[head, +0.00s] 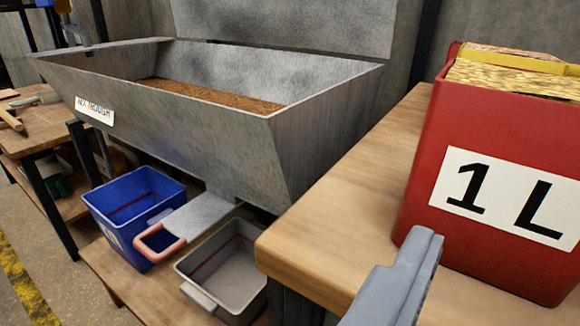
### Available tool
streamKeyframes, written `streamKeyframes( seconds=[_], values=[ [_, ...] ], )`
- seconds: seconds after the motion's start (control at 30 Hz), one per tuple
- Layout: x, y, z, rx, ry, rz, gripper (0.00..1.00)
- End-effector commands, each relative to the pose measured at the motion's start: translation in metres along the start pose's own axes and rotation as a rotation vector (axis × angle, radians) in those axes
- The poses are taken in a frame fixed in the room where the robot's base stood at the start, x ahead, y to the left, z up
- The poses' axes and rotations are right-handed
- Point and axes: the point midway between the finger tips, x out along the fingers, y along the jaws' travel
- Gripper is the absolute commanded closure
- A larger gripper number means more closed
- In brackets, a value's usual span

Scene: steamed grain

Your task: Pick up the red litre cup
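The red litre cup (418,180) stands upright on a wooden bench at the right, its right side cut off by the picture edge. It carries a white label reading "1 L" (500,192) and is full of golden grain (510,75) up to the top. A yellow bar (520,62) lies across its top. A grey finger part of my gripper (405,280) shows at the bottom, in front of the cup's lower left corner. I cannot tell if it touches the cup. A second finger is not clearly seen.
The wooden bench top (340,190) is clear left of the cup. A large metal trough (200,120) with brown grain stands beyond it. Below are a blue bin (125,200), a grey bin (235,270) and a grey slide with a pinkish handle (160,245).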

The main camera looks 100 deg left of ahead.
Motion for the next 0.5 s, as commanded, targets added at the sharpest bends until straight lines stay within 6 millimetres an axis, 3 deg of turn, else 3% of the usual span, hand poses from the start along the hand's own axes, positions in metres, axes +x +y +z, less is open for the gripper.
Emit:
streamKeyframes(
  seconds=[0.03, 0.17, 0.37, 0.5],
  values=[
    [0.001, -0.011, 0.011, 0.029, 0.014, -0.029, 0.0],
    [0.001, -0.025, 0.016, 0.062, 0.037, -0.07, 0.0],
    [0.006, -0.028, 0.015, 0.062, 0.042, -0.076, 0.0],
    [0.023, -0.029, 0.014, 0.059, 0.044, -0.076, 0.0]
  ],
)
